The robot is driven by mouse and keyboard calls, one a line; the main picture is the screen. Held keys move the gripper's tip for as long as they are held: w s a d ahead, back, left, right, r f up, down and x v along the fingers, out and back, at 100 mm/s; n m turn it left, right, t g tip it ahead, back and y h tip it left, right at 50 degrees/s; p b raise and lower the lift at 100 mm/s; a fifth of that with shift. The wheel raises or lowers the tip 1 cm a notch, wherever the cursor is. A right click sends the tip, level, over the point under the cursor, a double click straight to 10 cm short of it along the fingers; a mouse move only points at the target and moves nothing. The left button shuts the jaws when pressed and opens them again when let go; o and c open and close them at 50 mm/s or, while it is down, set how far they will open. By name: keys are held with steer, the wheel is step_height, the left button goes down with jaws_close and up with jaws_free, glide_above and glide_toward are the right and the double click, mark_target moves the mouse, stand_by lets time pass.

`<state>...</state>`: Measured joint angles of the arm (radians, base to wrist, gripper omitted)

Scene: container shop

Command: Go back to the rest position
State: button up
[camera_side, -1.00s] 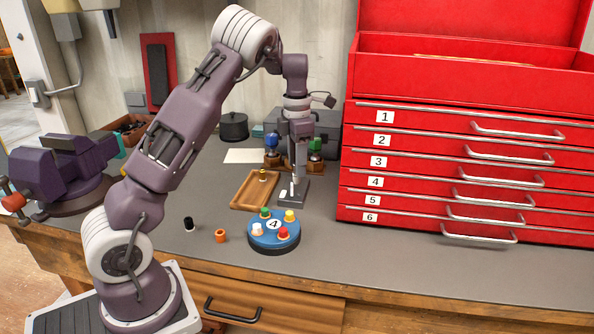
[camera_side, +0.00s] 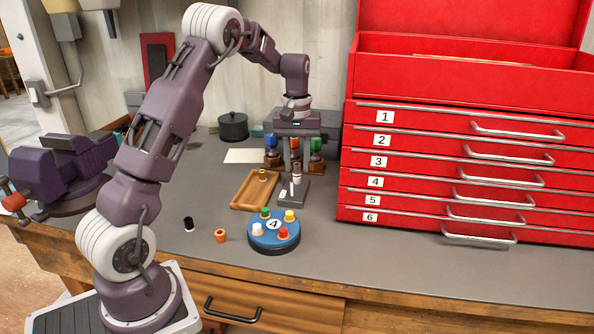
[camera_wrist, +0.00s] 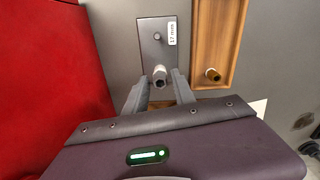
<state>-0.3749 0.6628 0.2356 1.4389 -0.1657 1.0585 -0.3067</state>
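My gripper (camera_side: 297,170) hangs fingers down above the grey stand (camera_side: 289,196) on the bench, in front of the wall. In the wrist view its two fingers (camera_wrist: 159,86) are spread apart with nothing gripped between them. A silver socket (camera_side: 297,178) stands upright on the grey stand; it also shows in the wrist view (camera_wrist: 160,75) between and beyond the fingertips, apart from them. A short bare peg (camera_wrist: 156,36) and a white size label (camera_wrist: 172,33) are on the same stand.
A wooden tray (camera_side: 240,203) with a brass-coloured piece (camera_side: 262,174) lies left of the stand. A blue round holder (camera_side: 273,246) with coloured caps is in front. The red drawer cabinet (camera_side: 420,205) stands close on the right. A purple vise (camera_side: 50,172) is far left.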

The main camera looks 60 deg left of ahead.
steer(key=m, duration=1.4)
steer(key=shift+n, duration=1.1)
jaws_close()
steer(key=n, duration=1.8)
steer(key=shift+n, duration=0.4)
steer(key=n, duration=1)
steer(key=shift+r, duration=0.1)
steer(key=n, duration=0.5)
